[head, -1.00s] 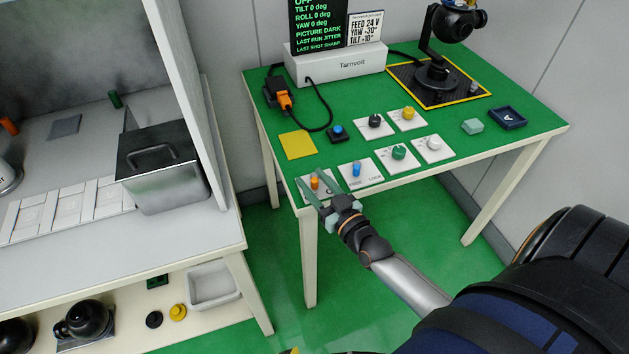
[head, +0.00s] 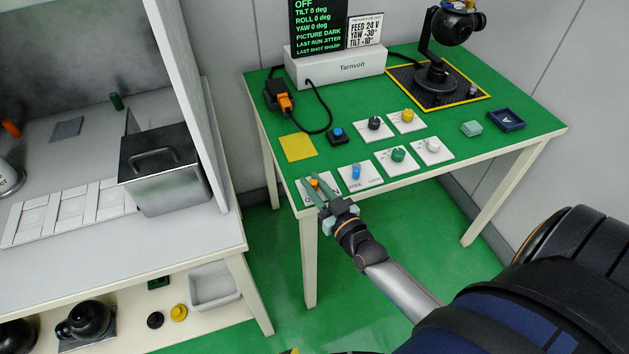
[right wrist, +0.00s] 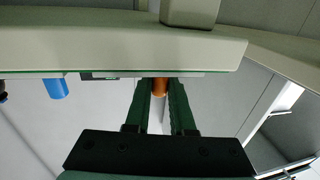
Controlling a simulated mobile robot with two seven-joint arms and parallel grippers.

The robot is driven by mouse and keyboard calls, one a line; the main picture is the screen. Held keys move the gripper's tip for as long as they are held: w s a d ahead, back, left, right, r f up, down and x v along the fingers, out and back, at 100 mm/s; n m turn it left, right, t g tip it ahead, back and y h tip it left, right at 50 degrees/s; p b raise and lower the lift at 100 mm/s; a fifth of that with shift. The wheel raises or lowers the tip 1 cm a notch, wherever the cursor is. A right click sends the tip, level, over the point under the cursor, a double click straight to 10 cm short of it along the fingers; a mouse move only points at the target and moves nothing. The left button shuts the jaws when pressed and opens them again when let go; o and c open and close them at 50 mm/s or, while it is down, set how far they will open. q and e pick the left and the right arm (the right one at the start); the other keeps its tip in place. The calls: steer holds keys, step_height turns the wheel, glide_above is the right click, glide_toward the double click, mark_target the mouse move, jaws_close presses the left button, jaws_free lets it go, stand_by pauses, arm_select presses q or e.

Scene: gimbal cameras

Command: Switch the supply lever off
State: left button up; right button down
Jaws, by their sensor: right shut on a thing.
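The supply lever is a small orange lever (head: 314,183) on a white plate (head: 307,198) at the near left corner of the green table. My right gripper (head: 313,190) reaches it from the front, with its green fingers on either side, shut on it. In the right wrist view the orange lever (right wrist: 160,87) stands between the two fingers. The fingers hide part of the plate and its lettering. My left gripper is not in view.
A blue lever (head: 356,171) on its own plate is just right of my fingers. Several knobs, including a green one (head: 398,155), sit further right. A yellow square (head: 297,147) and a blue button (head: 337,134) lie behind. A screen (head: 318,25) reads "OFF" at its top.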

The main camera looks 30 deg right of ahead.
steer(key=shift+w+r+m+h+p, duration=0.1)
steer(key=shift+r+m+h+p, duration=0.15)
steer(key=shift+m+h+p, duration=0.4)
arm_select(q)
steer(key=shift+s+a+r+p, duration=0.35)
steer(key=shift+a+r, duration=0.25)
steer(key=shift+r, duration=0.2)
arm_select(e)
steer(key=shift+w+a+f+h, duration=0.1)
steer(key=shift+a+f+h, duration=0.05)
steer(key=shift+h, duration=0.4)
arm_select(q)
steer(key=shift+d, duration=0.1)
arm_select(e)
steer(key=c, duration=0.8)
jaws_free()
steer(key=shift+o, duration=0.2)
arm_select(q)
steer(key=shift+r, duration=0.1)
